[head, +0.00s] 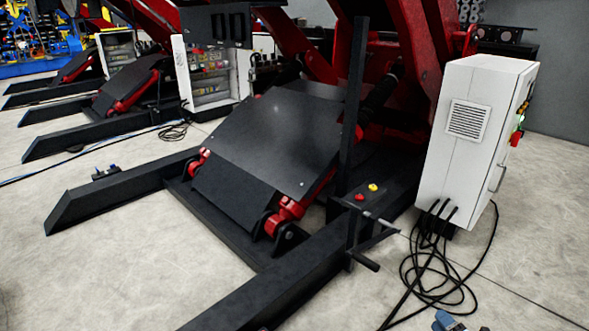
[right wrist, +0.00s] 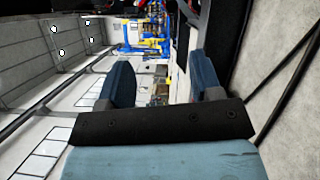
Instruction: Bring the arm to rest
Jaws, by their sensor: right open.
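My right gripper (head: 447,322) shows only as a small blue-grey part at the bottom edge of the head view, right of the middle. In the right wrist view its two blue fingers (right wrist: 163,86) stand apart with nothing between them. The rest of my right arm is out of the head view. My left gripper is in neither view. The tilting positioner (head: 265,135), with a black plate and red links, stands in the middle of the head view, apart from my right gripper.
A white control cabinet (head: 470,135) stands at the right, with loose black cables (head: 430,265) on the floor below. Black frame beams (head: 125,192) lie on the floor. Pale floor (head: 130,265) is clear at front left.

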